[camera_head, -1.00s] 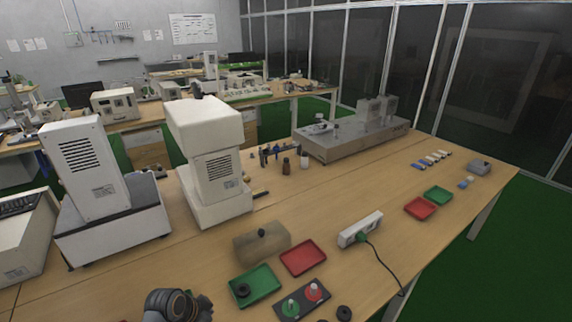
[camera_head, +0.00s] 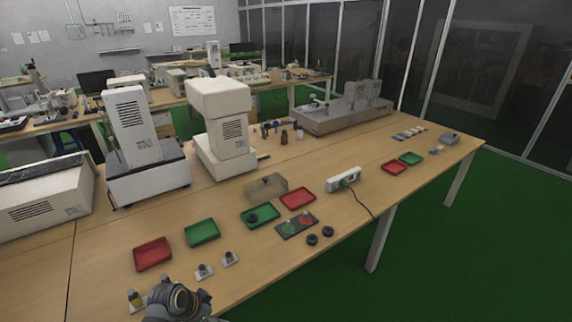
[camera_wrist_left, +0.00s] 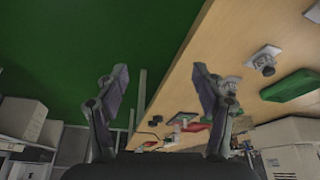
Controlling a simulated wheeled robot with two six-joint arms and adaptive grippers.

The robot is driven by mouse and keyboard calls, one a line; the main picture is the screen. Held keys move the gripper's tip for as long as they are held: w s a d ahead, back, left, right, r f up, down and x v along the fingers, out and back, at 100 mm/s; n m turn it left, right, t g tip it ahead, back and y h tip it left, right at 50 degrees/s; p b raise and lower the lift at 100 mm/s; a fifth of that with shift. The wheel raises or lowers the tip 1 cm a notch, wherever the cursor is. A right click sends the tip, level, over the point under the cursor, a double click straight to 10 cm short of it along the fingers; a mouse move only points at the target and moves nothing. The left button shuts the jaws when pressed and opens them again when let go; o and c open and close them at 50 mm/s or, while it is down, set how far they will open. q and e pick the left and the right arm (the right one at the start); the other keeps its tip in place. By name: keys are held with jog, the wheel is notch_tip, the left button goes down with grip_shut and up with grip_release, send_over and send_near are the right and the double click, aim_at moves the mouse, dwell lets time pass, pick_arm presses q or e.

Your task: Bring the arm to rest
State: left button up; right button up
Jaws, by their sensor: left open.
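My left gripper (camera_wrist_left: 160,88) shows in the left wrist view, its two fingers spread wide with nothing between them. The green floor (camera_wrist_left: 70,50) lies behind the left finger, and the wooden table edge runs behind the right finger. In the head view a dark, rounded link of my arm shows at the bottom left, by the table's front edge; the gripper's fingers cannot be made out there. My right gripper is in neither view.
On the table (camera_head: 345,215) are red (camera_head: 153,254) and green (camera_head: 202,232) trays, small white-based fixtures (camera_head: 204,271), a board with red and green buttons (camera_head: 298,225), a power strip (camera_head: 344,179) and tall white instruments (camera_head: 222,125). Open floor (camera_head: 440,260) lies to the right.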

pick_arm(q)
notch_tip(320, 180, down, 12)
jog(key=s+a+n+y, duration=0.1)
jog(key=a+n, duration=0.2)
jog(key=s+a+f+n+g+y+b, duration=0.1)
jog(key=s+a+f+n+y+b, duration=0.15)
jog(key=s+f, duration=1.25)
jog(key=s+f+n, duration=0.1)
jog(key=s+f, duration=0.3)
jog(key=s, duration=0.4)
jog(key=s+a+f+n+g, duration=0.1)
jog(key=s+f, duration=0.4)
jog(key=s, duration=0.4)
jog(key=shift+s+a+f, duration=0.2)
jog(key=shift+s, duration=0.1)
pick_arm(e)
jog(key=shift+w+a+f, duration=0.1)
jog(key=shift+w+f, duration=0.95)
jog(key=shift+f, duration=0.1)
